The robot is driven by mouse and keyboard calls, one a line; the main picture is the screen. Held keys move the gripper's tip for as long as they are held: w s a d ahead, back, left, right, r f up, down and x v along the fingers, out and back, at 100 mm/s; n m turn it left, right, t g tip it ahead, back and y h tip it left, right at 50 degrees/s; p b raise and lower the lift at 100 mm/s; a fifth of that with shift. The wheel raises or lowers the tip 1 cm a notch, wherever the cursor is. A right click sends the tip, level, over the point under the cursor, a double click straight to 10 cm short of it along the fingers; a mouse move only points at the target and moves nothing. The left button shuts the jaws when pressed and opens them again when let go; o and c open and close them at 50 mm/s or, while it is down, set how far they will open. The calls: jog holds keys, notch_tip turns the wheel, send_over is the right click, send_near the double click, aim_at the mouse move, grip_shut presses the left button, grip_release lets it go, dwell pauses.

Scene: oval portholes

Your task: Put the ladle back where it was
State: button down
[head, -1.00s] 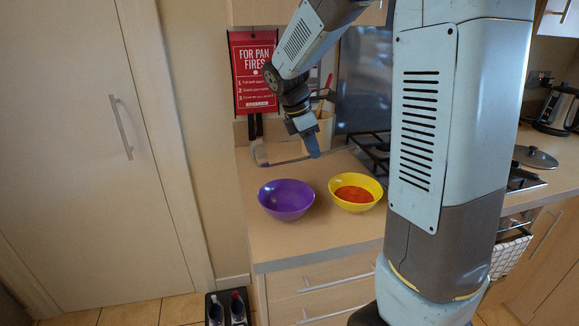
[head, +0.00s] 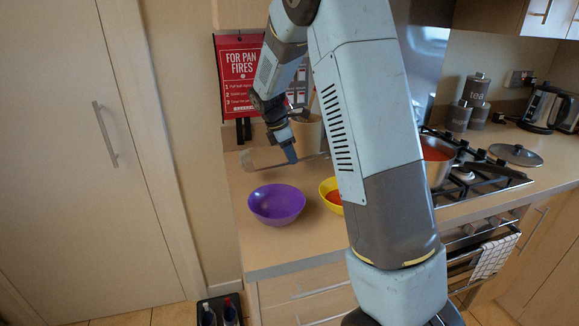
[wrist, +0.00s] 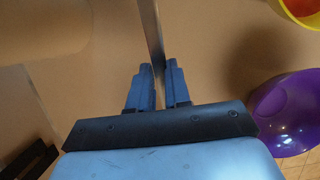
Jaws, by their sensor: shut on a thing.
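My gripper (head: 290,154) hangs over the counter behind the purple bowl, shut on the ladle's handle. The ladle (head: 247,160) is grey; its head end points left and its thin handle runs right past my fingers. In the wrist view the handle (wrist: 150,35) passes between my gripper's fingers (wrist: 158,68). The ladle's head is out of that view. A pot of red sauce (head: 437,154) sits on the hob at right, partly hidden by my arm. A yellow bowl with red contents (head: 329,190) is mostly hidden behind my arm.
A purple bowl (head: 277,205), empty, stands near the counter's front. A utensil pot (head: 307,133) stands behind my gripper, below a red sign (head: 238,75). A lid (head: 516,154) lies right of the hob. Bare counter (head: 295,235) shows in front of the bowls.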

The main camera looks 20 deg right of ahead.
jog(key=shift+w+f, duration=0.75)
jog(key=shift+f, duration=1.75)
jog(key=c, duration=1.1)
grip_release()
jog(key=shift+o, duration=0.2)
jog(key=v, duration=1.2)
